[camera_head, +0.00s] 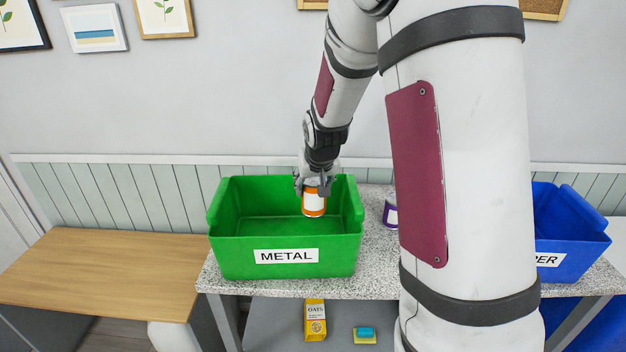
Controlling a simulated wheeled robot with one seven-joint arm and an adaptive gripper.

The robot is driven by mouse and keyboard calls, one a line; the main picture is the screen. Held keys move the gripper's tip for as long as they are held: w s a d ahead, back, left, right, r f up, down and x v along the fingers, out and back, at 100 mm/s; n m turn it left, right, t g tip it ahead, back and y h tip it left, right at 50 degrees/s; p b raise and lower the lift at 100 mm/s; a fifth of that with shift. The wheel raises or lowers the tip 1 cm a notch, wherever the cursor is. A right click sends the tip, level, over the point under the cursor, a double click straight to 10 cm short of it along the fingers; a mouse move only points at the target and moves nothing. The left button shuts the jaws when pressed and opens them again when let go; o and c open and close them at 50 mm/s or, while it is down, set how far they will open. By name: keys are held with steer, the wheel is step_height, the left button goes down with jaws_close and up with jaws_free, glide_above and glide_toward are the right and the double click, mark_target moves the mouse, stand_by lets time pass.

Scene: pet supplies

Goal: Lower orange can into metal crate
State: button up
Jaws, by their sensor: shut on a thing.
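The orange can (314,207) has a white label and is upright in my gripper (316,188). My gripper points down and is shut on the can's upper part. The metal crate (230,258) is a green open bin with a white METAL label, standing on the speckled counter. In the picture, the can overlaps the right half of the crate's opening. I cannot tell how far its base is above the crate floor. The visible crate floor looks empty.
A purple-and-white can (390,213) stands right of the crate, partly hidden by my arm. A blue bin (570,228) is farther right. An oats box (315,320) and a small yellow-and-teal item (365,335) lie below. A bare wooden table (100,270) is left.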

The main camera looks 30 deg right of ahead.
mark_target(318, 200)
steer(key=shift+f+b, duration=1.45)
steer(key=shift+f, duration=2.3)
steer(key=shift+f+b, duration=0.75)
steer(key=shift+f, duration=0.8)
steer(key=o, duration=1.2)
steer(key=v, duration=1.2)
